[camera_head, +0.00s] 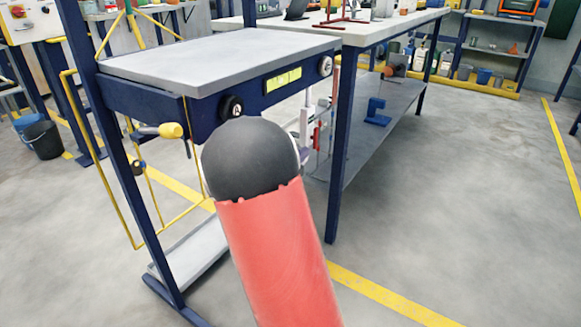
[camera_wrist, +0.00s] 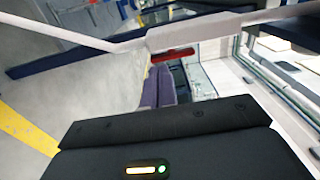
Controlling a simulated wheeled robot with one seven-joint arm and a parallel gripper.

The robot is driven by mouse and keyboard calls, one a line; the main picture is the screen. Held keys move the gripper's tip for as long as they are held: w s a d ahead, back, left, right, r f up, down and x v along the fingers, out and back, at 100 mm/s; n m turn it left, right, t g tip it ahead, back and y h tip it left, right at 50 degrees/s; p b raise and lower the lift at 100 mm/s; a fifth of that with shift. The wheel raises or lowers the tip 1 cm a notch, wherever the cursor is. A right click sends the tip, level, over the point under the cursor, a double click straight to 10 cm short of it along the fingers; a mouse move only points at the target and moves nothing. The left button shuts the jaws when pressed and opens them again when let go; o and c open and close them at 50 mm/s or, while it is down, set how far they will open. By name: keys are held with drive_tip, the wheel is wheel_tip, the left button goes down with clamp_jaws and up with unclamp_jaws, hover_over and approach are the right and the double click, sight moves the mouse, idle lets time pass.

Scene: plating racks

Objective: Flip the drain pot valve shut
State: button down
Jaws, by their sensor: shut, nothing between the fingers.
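My gripper (camera_wrist: 170,120) shows as a dark body with a small green light at the bottom of the wrist view; it is shut and empty. Ahead of it, a pale bar with a thicker block (camera_wrist: 200,30) crosses the picture, and a red bar-shaped piece (camera_wrist: 175,53) shows just below it. The red piece may be the valve lever; I cannot tell for sure. In the head view, a white upright fitting (camera_head: 305,125) with a red part (camera_head: 317,136) stands just beyond my arm. My dark, round wrist joint hides the gripper there and partly hides the fitting.
A blue-framed bench (camera_head: 220,55) with a grey top and dark knobs stands left of my arm, with a yellow-ended handle (camera_head: 172,130) on its side. A long table (camera_head: 375,35) with a lower shelf is behind. The floor at right is clear.

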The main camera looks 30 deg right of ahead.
sight(314, 145)
drive_tip(key=shift+x, duration=1.7)
drive_tip(key=shift+w+f+b, duration=0.1)
drive_tip(key=shift+f+b, duration=0.05)
drive_tip(key=shift+b, duration=0.15)
